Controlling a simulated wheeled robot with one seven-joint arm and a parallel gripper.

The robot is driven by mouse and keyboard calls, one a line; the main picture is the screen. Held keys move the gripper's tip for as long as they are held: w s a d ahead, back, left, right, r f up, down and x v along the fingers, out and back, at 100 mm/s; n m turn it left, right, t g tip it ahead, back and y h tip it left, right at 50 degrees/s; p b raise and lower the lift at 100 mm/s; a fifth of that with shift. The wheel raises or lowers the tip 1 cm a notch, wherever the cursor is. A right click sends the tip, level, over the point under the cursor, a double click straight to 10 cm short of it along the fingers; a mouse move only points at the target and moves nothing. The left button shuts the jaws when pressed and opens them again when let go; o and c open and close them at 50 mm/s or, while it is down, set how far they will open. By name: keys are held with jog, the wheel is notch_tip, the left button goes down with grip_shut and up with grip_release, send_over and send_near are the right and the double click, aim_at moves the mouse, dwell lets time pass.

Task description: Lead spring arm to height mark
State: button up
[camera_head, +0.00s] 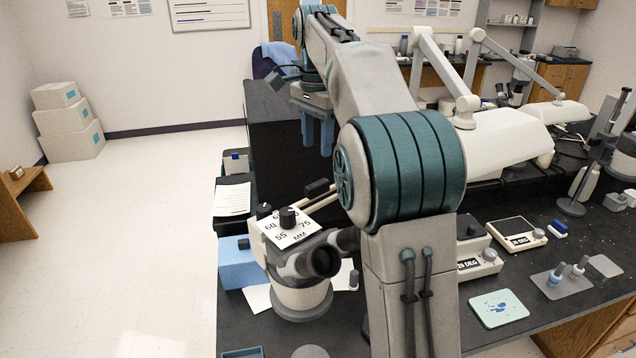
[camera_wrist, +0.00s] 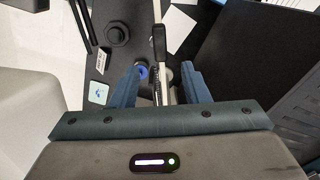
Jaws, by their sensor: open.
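My gripper (camera_head: 318,132) hangs over the dark bench left of centre, its two blue fingers spread and empty. In the wrist view my gripper (camera_wrist: 160,80) is open, with a slim pale bar (camera_wrist: 157,12) carrying a black grip (camera_wrist: 158,42) running up the picture between and beyond the fingertips. This may be the spring arm; I cannot tell if the fingers touch it. A blue round part (camera_wrist: 142,72) shows beside the left finger. A height mark cannot be made out. In the head view my own arm hides much of the bench middle.
A microscope (camera_head: 300,275) stands at the front left of the bench. White jointed lamps (camera_head: 510,135) reach over the right half.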

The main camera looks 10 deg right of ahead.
aim_at(318, 183)
notch_tip(318, 183, down, 10)
jog(key=shift+r+b, duration=0.1)
jog(key=shift+b, duration=0.25)
grip_shut()
